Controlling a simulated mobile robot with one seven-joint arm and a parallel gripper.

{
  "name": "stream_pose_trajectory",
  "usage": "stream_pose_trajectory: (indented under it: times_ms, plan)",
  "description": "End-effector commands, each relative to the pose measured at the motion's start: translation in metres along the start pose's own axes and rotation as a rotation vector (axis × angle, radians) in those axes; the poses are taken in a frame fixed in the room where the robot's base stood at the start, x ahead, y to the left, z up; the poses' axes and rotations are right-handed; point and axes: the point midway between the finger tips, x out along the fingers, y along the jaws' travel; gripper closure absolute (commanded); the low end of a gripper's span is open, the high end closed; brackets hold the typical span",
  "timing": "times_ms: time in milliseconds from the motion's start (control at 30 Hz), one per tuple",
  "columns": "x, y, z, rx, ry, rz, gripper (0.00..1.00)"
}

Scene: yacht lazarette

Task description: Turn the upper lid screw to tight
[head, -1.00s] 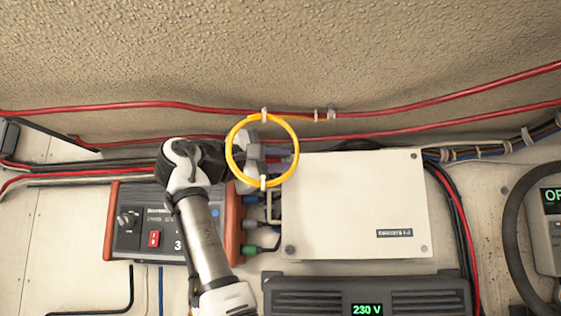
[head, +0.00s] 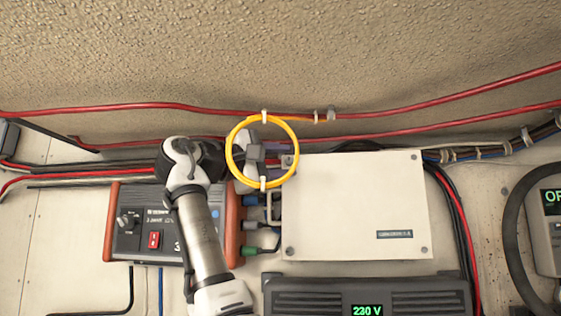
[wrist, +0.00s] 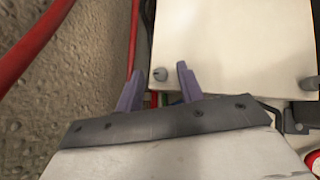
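The white box lid (head: 355,205) has grey screws at its corners. The upper left screw (head: 288,160) shows at the lid's corner, and the lower left screw (head: 289,250) is below it. My gripper (head: 275,152) is beside the upper left corner, partly behind the yellow cable loop. In the wrist view my gripper (wrist: 160,70) has its two purple fingers spread with nothing held. The upper screw (wrist: 159,74) appears in the gap between the fingertips; I cannot tell how far beyond them it is. The lower screw (wrist: 309,83) is at the right edge.
The yellow cable loop (head: 231,150) hangs in front of my gripper. Red cables (head: 120,105) run above the box. A panel with a red switch (head: 154,239) is at left, behind my arm. A dark unit reading 230 V (head: 430,300) is below the box.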

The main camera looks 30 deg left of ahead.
Motion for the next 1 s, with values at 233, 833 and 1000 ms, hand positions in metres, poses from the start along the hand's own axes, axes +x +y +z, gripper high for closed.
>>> stream_pose_trajectory:
  times_ms: [233, 833, 1000]
  plan:
    - [-0.018, -0.001, -0.001, 0.001, 0.002, 0.002, 0.62]
    - [-0.132, 0.000, 0.000, 0.000, 0.000, 0.000, 0.62]
    - [-0.138, 0.000, 0.000, 0.000, 0.000, 0.000, 0.62]
